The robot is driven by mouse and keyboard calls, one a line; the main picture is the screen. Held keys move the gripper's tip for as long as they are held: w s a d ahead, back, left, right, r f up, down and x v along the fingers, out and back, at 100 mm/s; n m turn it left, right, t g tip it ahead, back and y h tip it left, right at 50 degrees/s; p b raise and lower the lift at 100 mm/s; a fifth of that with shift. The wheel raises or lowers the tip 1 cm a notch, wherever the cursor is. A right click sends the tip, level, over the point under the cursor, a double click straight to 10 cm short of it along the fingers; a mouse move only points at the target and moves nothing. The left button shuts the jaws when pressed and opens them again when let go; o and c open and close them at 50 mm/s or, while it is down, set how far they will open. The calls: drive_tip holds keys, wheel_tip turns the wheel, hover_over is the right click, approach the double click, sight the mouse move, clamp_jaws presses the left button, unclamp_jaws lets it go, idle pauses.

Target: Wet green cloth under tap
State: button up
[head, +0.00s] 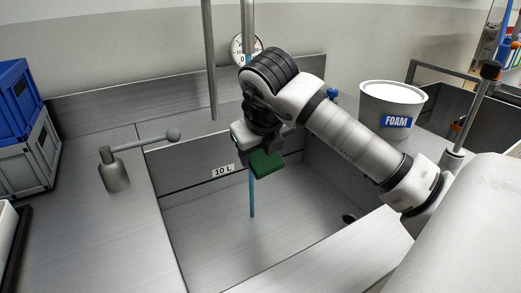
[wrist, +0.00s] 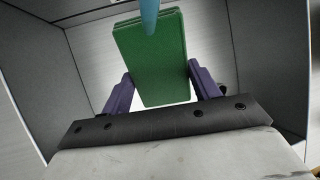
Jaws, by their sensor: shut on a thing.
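My gripper (head: 258,146) is over the steel sink basin (head: 200,215), shut on the green cloth (head: 266,163), a folded flat pad. In the wrist view the cloth (wrist: 150,60) sits between the two purple fingers of my gripper (wrist: 162,88). A blue water stream (wrist: 149,15) overlaps the cloth's far end there. In the head view the stream (head: 252,195) runs below the cloth toward the basin floor. The tap pipe (head: 248,18) comes down from above, and its outlet is partly hidden behind my arm. The tap's lever with a ball knob (head: 173,134) stands left of the basin.
A "10 L" label (head: 223,171) is on the basin wall. A round dial (head: 238,48) hangs behind the pipe. A white FOAM bucket (head: 393,105) stands on the right counter. Blue and grey crates (head: 30,150) stand at left. Another grey pipe (head: 209,60) hangs left of the tap.

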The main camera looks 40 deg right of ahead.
drive_tip(key=s+a+b, duration=0.3)
drive_tip(key=s+a, duration=0.1)
drive_tip(key=s, duration=0.2)
drive_tip(key=shift+s+a, duration=0.25)
drive_tip(key=shift+a, duration=0.15)
drive_tip(key=shift+r, duration=0.1)
idle(1.3)
drive_tip(key=s+a+r+p, duration=0.1)
drive_tip(key=s+a+r, duration=0.1)
drive_tip(key=s+r, duration=0.2)
drive_tip(key=shift+a, duration=0.4)
drive_tip(key=shift+f, duration=0.1)
idle(0.4)
drive_tip(key=w+d+f, duration=0.4)
drive_tip(key=w, duration=0.1)
wheel_tip(320, 180, up, 7)
drive_tip(key=p, duration=0.7)
drive_tip(key=shift+w+r, duration=0.15)
drive_tip(key=shift+w, duration=0.2)
